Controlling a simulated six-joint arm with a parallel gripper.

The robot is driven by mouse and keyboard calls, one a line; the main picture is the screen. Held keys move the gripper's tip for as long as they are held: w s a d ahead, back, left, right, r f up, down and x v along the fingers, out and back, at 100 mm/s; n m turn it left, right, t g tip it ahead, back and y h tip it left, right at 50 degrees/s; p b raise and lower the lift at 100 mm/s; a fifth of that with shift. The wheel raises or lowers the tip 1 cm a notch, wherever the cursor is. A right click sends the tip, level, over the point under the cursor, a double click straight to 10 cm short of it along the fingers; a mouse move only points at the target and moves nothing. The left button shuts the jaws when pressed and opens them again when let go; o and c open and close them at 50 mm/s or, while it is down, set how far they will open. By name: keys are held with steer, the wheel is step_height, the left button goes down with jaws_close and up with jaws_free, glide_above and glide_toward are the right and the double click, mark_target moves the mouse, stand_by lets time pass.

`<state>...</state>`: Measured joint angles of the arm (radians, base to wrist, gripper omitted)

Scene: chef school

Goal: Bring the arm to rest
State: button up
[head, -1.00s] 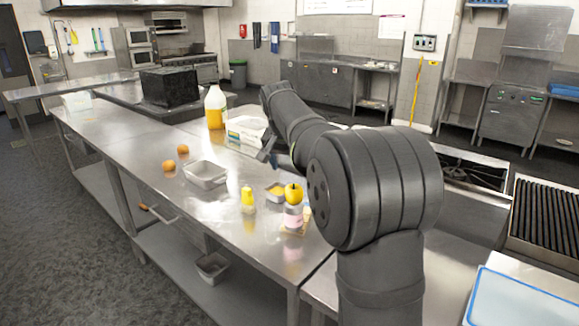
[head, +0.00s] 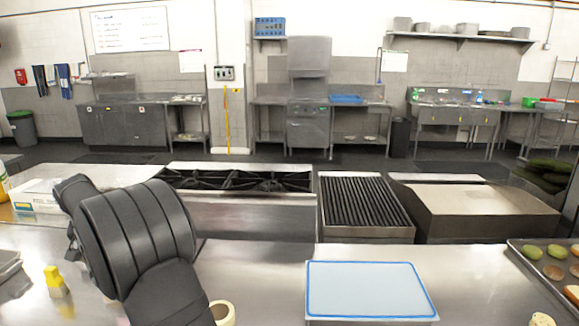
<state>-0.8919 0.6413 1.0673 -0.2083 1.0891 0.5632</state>
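My dark grey arm (head: 140,240) stands at the left of the head view, bent, with its large rounded link close to the camera and its upper part reaching away to the left. It hides most of what lies beyond it. A small dark part shows at the arm's left edge, perhaps the wrist or gripper, but its fingers cannot be made out. I cannot tell whether the gripper is open or holds anything.
A yellow bottle (head: 55,281) stands left of the arm, and a cream round item (head: 222,313) lies close to its base. A blue-edged white board (head: 370,290) lies on the steel counter (head: 262,270). A grill (head: 365,203), burners (head: 240,181) and a food tray (head: 548,275) stand beyond and right.

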steer(key=shift+r, duration=0.85)
